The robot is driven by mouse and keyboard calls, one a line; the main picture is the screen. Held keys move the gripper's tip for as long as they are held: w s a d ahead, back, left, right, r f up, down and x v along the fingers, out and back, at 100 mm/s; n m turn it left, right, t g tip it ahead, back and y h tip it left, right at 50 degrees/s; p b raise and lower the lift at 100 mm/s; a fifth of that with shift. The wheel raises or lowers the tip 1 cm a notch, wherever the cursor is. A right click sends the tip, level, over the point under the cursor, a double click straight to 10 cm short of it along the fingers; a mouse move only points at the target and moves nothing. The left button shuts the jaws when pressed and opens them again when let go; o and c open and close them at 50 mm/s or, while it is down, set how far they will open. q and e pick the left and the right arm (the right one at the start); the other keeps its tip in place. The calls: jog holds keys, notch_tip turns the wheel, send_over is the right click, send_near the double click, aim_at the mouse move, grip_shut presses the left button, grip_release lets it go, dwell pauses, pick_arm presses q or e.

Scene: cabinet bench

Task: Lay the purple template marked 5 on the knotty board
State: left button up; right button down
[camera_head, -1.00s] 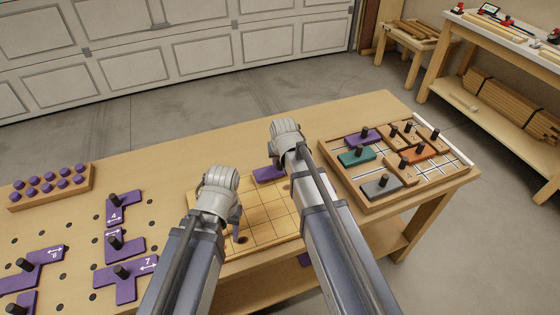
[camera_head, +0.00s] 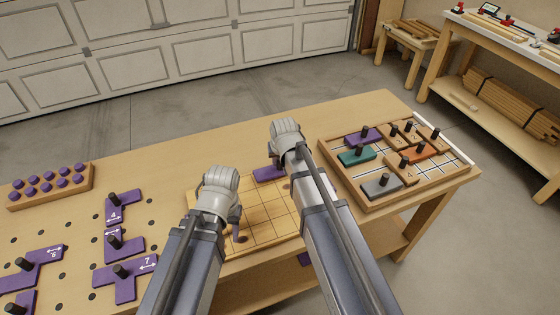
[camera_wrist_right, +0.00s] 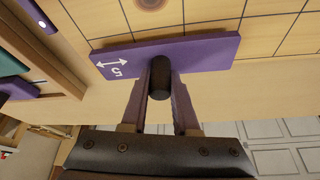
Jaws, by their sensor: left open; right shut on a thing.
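The purple template marked 5 (camera_wrist_right: 205,52) is a flat bar with a black knob (camera_wrist_right: 162,80). My right gripper (camera_wrist_right: 165,75) is shut on that knob. In the head view the template (camera_head: 268,174) shows beside my right gripper (camera_head: 287,172), at the far edge of the knotty board (camera_head: 268,218). In the right wrist view it lies across the edge of the board (camera_wrist_right: 235,18); I cannot tell whether it touches the board. My left gripper (camera_head: 238,232) is open over the board's left part, mostly hidden behind its own wrist.
Purple templates, among them ones marked 4 (camera_head: 122,208) and 7 (camera_head: 126,281), lie on the bench at left. A rack of purple pegs (camera_head: 50,187) stands behind them. A wooden tray (camera_head: 352,199) with coloured pieces is at right. The bench's far middle is clear.

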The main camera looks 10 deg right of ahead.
pick_arm(q)
jog(key=shift+f+b, duration=0.7)
pick_arm(e)
jog(key=shift+f, duration=0.7)
dwell(0.5)
jog(key=c, duration=0.6)
grip_release()
jog(key=shift+o, duration=0.4)
jog(key=o, duration=0.3)
pick_arm(q)
jog(key=shift+r, duration=0.1)
notch_tip(320, 180, up, 8)
jog(key=p, duration=0.8)
pick_arm(e)
jog(key=shift+r, duration=4)
